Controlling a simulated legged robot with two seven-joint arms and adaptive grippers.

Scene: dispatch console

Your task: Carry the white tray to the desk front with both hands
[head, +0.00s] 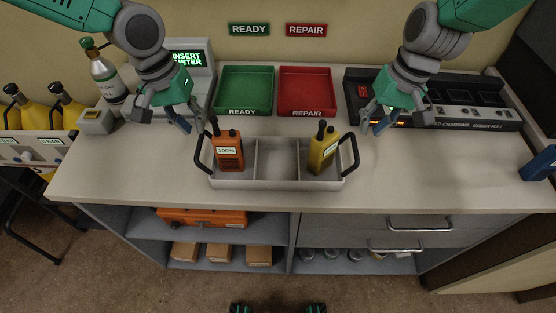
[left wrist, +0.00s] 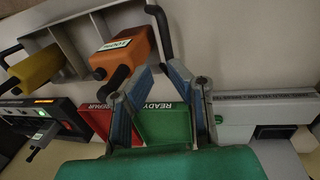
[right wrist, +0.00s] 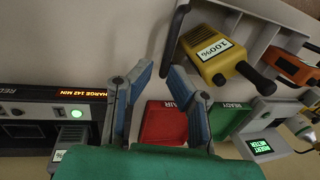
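The white tray (head: 277,184) sits at the front edge of the desk, with a black handle at each end and three compartments. An orange radio (head: 229,152) labelled 100% stands in its left compartment and a yellow radio (head: 322,150) in its right one; the middle is empty. My left gripper (head: 186,127) is open and empty, behind and left of the left handle (head: 203,153). My right gripper (head: 371,129) is open and empty, behind and right of the right handle (head: 349,154). Both wrist views show the fingers apart, left (left wrist: 160,78) and right (right wrist: 158,78), with nothing between them.
Green READY tray (head: 244,91) and red REPAIR tray (head: 305,91) lie behind the white tray. A charging station (head: 455,112) is at the back right, a meter (head: 190,66) at the back left. The desk is bare on both sides of the white tray.

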